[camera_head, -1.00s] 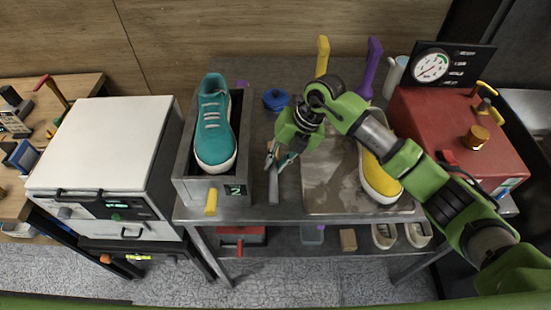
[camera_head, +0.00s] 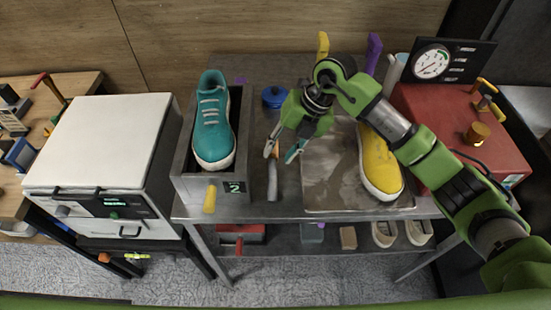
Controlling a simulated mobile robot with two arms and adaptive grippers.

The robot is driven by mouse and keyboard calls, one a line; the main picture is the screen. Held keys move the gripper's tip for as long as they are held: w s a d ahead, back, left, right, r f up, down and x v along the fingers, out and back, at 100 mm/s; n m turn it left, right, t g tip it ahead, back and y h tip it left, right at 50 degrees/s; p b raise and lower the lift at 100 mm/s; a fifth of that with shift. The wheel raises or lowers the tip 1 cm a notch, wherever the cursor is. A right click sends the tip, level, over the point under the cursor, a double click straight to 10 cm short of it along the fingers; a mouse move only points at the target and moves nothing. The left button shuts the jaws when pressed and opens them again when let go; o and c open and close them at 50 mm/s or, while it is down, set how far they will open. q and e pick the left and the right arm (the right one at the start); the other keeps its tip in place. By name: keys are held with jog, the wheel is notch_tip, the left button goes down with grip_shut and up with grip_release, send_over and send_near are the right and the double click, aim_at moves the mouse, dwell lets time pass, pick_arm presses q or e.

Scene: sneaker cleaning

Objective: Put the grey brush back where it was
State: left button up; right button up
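The grey brush (camera_head: 273,185) lies on the metal table, in the narrow strip between the grey box with the teal sneaker and the metal tray. It lies lengthwise, its front end towards the table's front edge. My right gripper (camera_head: 280,155) is open and empty, over the back end of the brush. Its two fingertips are spread apart, pointing down. Whether a fingertip touches the brush is hard to tell. My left gripper is not in view.
A teal sneaker (camera_head: 213,125) sits in the grey box (camera_head: 243,183). A yellow sneaker (camera_head: 379,165) lies on the metal tray (camera_head: 328,180). A blue pot (camera_head: 275,97) stands behind my gripper. A red machine (camera_head: 455,130) is at right, a white-topped machine (camera_head: 105,140) at left.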

jog(key=b+v, duration=0.1)
jog(key=v, duration=0.7)
